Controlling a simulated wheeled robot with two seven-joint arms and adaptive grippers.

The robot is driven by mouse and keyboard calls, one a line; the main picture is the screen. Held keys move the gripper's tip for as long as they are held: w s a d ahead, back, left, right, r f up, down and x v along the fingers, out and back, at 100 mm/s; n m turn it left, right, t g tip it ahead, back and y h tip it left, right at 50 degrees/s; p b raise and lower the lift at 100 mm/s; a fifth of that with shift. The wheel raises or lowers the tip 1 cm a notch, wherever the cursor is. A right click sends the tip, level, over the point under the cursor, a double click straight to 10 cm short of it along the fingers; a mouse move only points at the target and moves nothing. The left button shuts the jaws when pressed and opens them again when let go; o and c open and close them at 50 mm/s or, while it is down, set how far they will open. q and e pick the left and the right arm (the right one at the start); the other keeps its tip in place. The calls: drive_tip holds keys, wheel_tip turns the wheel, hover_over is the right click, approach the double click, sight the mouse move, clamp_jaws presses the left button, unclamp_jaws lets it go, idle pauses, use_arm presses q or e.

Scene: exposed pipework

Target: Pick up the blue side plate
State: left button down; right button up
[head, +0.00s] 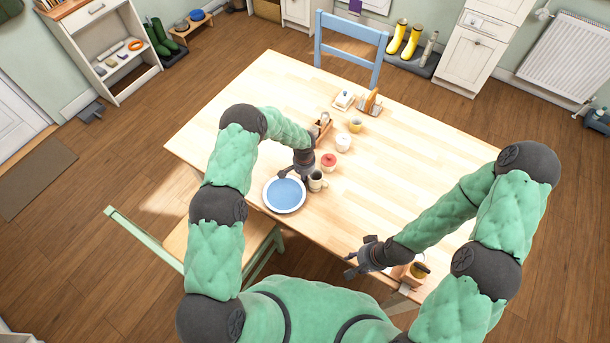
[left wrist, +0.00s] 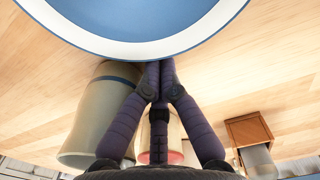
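The blue side plate (head: 284,194) has a pale rim and lies at the table's near left edge. In the left wrist view the plate (left wrist: 140,22) fills the top, its rim across the fingertips. My left gripper (head: 291,177) is over the plate's far edge. In the left wrist view its fingers (left wrist: 160,68) come together at the rim and look shut on it; the very tips are hidden by the plate. I cannot tell whether the plate is clear of the tabletop. My right gripper (head: 352,264) is open and empty near the table's front edge.
A mug (head: 317,181) stands close beside the plate and left gripper. A red-topped jar (head: 328,160), a white jar (head: 343,142), a wooden caddy (head: 322,130) and a toast rack (head: 370,103) stand behind. A chair (head: 255,245) is at the near left.

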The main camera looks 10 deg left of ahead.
sight(295, 192)
use_arm(q)
drive_tip(key=shift+s+a+b, duration=0.3)
drive_tip(key=shift+s+a, duration=0.05)
drive_tip(key=shift+s, duration=0.7)
drive_tip(key=shift+s+a+b, duration=0.25)
drive_tip(key=shift+s+a, duration=0.15)
drive_tip(key=shift+s, duration=0.6)
drive_tip(key=shift+s+a+b, duration=0.3)
drive_tip(key=shift+s+a, duration=0.05)
drive_tip(key=shift+s, duration=0.7)
drive_tip(key=shift+w, duration=0.1)
